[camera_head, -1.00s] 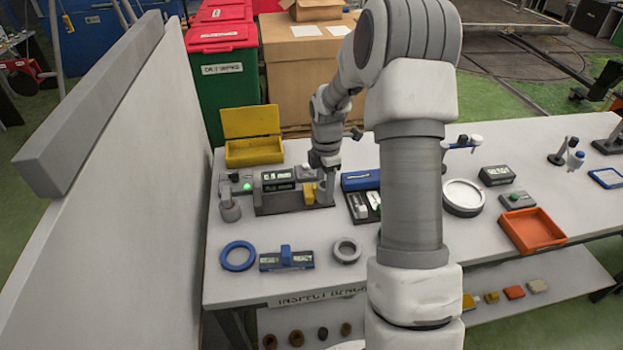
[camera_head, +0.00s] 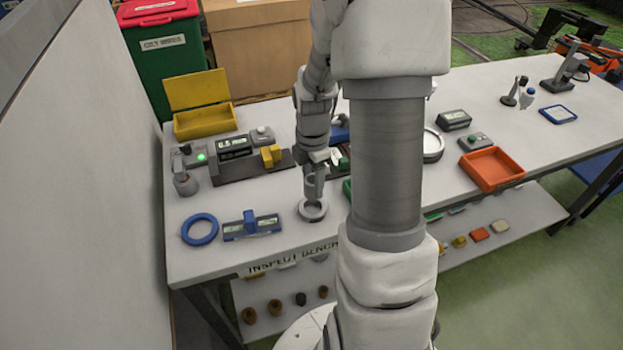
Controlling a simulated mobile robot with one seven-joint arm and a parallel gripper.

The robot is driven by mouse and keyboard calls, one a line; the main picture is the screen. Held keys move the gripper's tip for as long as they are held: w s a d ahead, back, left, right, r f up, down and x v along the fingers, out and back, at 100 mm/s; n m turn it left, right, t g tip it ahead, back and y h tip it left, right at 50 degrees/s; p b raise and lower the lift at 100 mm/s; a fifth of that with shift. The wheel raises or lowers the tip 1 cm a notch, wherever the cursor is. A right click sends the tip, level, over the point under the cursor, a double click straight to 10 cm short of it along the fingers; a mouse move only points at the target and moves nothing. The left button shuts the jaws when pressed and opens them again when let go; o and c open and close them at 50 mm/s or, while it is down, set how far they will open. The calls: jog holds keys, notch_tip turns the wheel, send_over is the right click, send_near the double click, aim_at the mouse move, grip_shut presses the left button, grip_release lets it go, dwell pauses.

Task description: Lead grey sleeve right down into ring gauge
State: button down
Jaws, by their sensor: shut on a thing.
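My gripper (camera_head: 314,184) points straight down over the grey ring gauge (camera_head: 313,214) near the front edge of the bench. It is shut on the grey sleeve (camera_head: 312,196), which shows only as a small grey piece below the fingers. The sleeve is upright over the ring's opening, as far as I can see. At this size I cannot tell whether its lower end is inside the ring or just above it.
A blue ring (camera_head: 199,229) and a blue block fixture (camera_head: 251,226) stand left of the gauge. Behind are a display device (camera_head: 235,149) with a yellow block and an open yellow box (camera_head: 205,121). An orange tray (camera_head: 491,169) lies right. My arm hides the bench's middle.

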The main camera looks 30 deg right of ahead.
jog(key=shift+f+b, duration=1.35)
jog(key=shift+f, duration=0.55)
jog(key=shift+f+b, duration=0.6)
jog(key=shift+f, duration=0.75)
dwell(1.7)
dwell(0.5)
jog(key=shift+c, duration=1)
grip_release()
jog(key=shift+r, duration=0.1)
notch_tip(320, 180, up, 17)
jog(key=p, duration=0.2)
jog(key=s+a+r+m+t, duration=0.2)
jog(key=s+a+r+m, duration=0.3)
jog(key=s+a+m, duration=0.2)
jog(key=s+a+r+m+t, duration=0.3)
jog(key=s+a+m, duration=0.4)
jog(key=m, duration=0.4)
jog(key=shift+s+r+t, duration=0.25)
jog(key=shift+r+t, duration=0.05)
jog(key=shift+r, duration=0.6)
